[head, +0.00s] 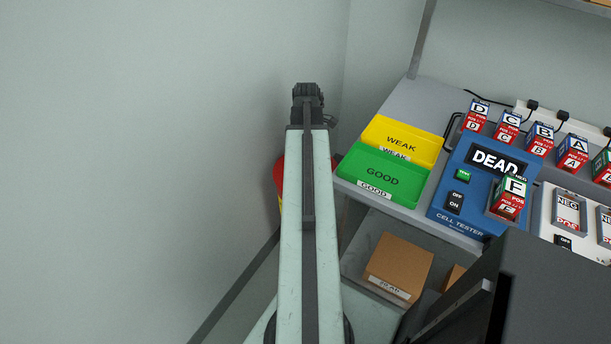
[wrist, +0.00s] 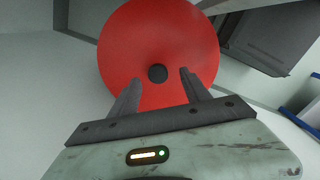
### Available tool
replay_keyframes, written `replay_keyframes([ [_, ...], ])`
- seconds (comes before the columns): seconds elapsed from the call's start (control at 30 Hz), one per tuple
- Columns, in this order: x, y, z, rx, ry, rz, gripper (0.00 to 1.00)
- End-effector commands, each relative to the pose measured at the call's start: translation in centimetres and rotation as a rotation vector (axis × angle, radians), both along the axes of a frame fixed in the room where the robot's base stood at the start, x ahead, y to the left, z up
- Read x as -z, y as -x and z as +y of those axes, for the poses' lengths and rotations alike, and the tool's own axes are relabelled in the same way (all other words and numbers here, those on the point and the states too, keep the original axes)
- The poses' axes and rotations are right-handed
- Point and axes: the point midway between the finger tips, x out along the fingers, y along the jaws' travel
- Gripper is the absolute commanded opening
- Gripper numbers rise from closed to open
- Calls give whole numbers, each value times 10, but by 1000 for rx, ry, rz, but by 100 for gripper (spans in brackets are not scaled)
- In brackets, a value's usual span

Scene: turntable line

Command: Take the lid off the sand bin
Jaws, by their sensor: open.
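The sand bin's red round lid (wrist: 158,40) fills the upper middle of the wrist view, with a dark round knob (wrist: 157,73) at its centre. My gripper (wrist: 156,84) is open, its two fingers apart over the lid with the knob between and slightly beyond the tips. I cannot tell how far above the lid the fingers are. In the head view my arm covers most of the bin; a sliver of the red lid (head: 279,174) shows left of the arm, with a bit of yellow below it. My gripper's fingers are hidden there.
A bench on the right holds a yellow WEAK tray (head: 403,139), a green GOOD tray (head: 384,177), a blue cell tester (head: 462,213) and several labelled cells. A brown box (head: 400,266) sits below the bench. Bare walls stand left and behind.

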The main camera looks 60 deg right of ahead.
Motion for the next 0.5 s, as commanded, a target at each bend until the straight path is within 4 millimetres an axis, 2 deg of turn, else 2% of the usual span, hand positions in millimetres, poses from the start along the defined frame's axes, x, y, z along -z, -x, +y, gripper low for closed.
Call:
replay_keyframes([
  [0.03, 14, 0, -1, 0, 0, 0, 55],
  [0.2, 44, -1, -3, 0, 0, 0, 55],
  [0.3, 49, -1, -3, -1, 0, 0, 55],
  [0.47, 45, -1, -3, -1, 0, 0, 55],
  [0.5, 45, -1, -3, -1, 0, 0, 52],
])
